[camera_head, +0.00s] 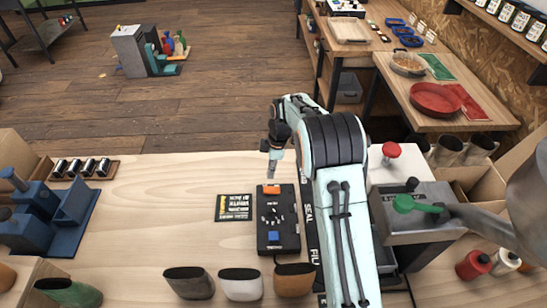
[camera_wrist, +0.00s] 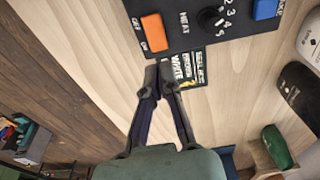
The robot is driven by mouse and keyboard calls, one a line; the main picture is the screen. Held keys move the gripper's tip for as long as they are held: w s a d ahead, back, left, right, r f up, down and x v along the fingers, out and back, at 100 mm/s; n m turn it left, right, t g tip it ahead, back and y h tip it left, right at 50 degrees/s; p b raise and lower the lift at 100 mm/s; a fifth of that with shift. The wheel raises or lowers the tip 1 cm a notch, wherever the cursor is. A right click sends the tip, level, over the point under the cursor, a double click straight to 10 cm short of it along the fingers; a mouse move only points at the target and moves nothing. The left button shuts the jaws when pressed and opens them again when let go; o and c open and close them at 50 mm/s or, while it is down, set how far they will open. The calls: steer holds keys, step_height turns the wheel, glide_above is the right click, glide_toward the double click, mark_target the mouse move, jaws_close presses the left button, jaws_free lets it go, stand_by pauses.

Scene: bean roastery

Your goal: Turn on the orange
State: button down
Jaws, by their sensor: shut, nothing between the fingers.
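The orange rocker switch (camera_head: 271,189) sits at the far end of a black control box (camera_head: 268,243) on the light wooden table. It also shows in the wrist view (camera_wrist: 154,32), beside OFF and ON markings; I cannot tell which way it is tilted. A black knob marked HEAT (camera_wrist: 210,18) and a blue switch (camera_wrist: 265,9) are on the same box. My gripper (camera_head: 271,172) is shut and empty, just beyond the orange switch in the head view. In the wrist view the fingertips (camera_wrist: 158,78) are together, apart from the switch in the picture.
A black label card (camera_head: 234,207) lies left of the box. Several cups, including a white one (camera_head: 240,284), stand at the near edge.

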mark_target(272, 190)
steer(key=f, duration=0.4)
steer(key=a+f, duration=0.1)
steer(key=f, duration=0.1)
steer(key=shift+f, duration=0.1)
steer(key=shift+a+f, duration=0.1)
steer(key=shift+f, duration=0.1)
steer(key=shift+h, duration=0.3)
steer(key=shift+d+r, duration=0.15)
steer(key=shift+d, duration=0.75)
